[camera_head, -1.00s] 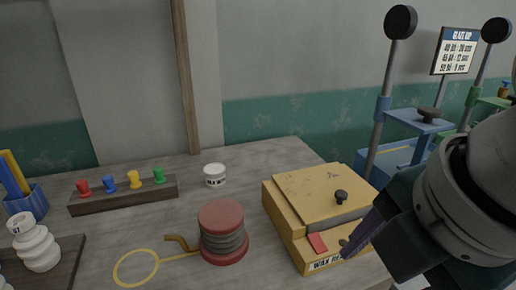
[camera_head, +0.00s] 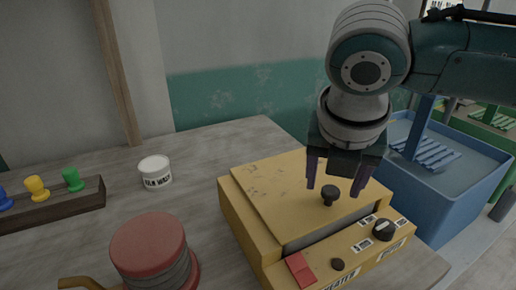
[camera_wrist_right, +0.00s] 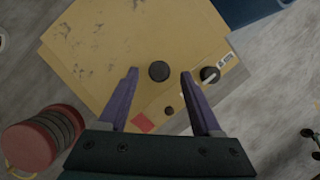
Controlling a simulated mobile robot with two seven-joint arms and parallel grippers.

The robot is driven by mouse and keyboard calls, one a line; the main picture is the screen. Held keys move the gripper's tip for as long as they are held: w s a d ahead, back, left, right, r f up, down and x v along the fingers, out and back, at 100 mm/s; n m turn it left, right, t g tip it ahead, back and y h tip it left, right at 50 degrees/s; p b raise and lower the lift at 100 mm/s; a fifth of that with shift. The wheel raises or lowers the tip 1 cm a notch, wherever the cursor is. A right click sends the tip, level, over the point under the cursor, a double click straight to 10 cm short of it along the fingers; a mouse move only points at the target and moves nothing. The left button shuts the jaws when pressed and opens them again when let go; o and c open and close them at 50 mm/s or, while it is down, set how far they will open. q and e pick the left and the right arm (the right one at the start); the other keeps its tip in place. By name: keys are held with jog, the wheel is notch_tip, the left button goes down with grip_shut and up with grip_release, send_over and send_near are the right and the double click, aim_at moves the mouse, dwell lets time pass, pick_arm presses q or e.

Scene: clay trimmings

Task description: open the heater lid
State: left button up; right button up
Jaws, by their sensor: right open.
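The yellow heater (camera_head: 240,222) stands on the table with its flat lid (camera_head: 283,190) lying shut on top. A black knob (camera_head: 329,194) stands up from the lid near its front edge. My right gripper (camera_head: 335,188) points down over the lid, open, with its purple fingers apart around the knob's place. In the right wrist view the knob (camera_wrist_right: 159,71) sits between the two fingertips, with a gap on each side. Whether the fingertips are level with the knob or above it is hard to tell. My left gripper is not in view.
The heater's front panel has a red switch (camera_head: 300,268) and a black dial (camera_head: 384,229). A red spool (camera_head: 148,243) stands to its left, and a white wax jar (camera_head: 155,171) behind that. A peg rack (camera_head: 60,205) is at far left. A blue cart (camera_head: 455,180) stands right of the table.

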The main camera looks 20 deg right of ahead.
jog(key=shift+w+d+f, duration=0.15)
jog(key=shift+w+f, duration=0.1)
jog(key=shift+f, duration=0.35)
grip_shut()
jog(key=shift+r, duration=0.1)
dwell(1.0)
